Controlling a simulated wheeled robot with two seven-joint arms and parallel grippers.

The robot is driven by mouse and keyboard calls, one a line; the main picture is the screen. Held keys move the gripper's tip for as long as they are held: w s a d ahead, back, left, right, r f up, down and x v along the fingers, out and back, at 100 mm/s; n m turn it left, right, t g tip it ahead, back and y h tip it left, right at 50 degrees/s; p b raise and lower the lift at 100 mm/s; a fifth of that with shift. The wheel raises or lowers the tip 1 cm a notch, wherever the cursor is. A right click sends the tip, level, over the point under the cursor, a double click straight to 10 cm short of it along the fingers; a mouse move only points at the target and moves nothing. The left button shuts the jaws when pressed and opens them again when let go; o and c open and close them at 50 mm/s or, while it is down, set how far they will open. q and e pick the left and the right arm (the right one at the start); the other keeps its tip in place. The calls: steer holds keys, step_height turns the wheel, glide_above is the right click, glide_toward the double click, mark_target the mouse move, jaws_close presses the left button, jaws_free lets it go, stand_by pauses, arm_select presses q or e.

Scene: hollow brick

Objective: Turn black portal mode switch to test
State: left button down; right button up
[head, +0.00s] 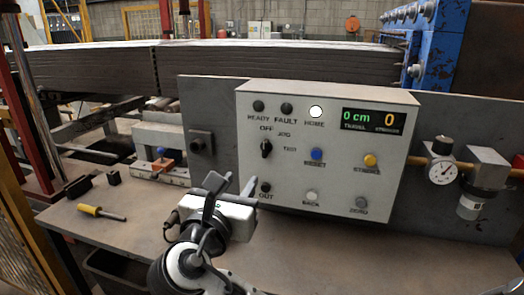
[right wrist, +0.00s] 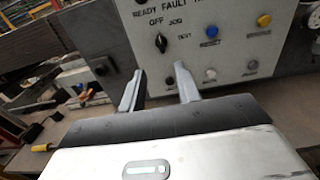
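The black mode switch (head: 266,148) is a small knob at the left of the grey control box (head: 230,88), with OFF, JOG and TEST labels around its upper right. Its handle looks roughly upright, toward OFF; its mark is too small to read surely. The switch also shows in the right wrist view (right wrist: 161,43), just beyond the fingertips. My right gripper (head: 232,184) is below and left of the switch, in front of the box. In the right wrist view its two fingers (right wrist: 158,78) are apart with nothing between them. My left gripper is out of view.
Blue (head: 316,154), yellow (head: 370,160) and grey buttons sit right of the switch. A black OUT knob (head: 265,188) sits below it. A yellow screwdriver (head: 101,213) lies on the bench at left. A pressure gauge (head: 443,173) stands at right. The bench front is mostly clear.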

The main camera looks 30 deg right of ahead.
mark_target(264, 146)
steer(key=p+x, duration=0.1)
steer(key=x, duration=1.4)
steer(key=shift+w+d+p, duration=0.15)
steer(key=shift+w+p, duration=0.05)
steer(key=shift+p, duration=0.15)
jaws_close()
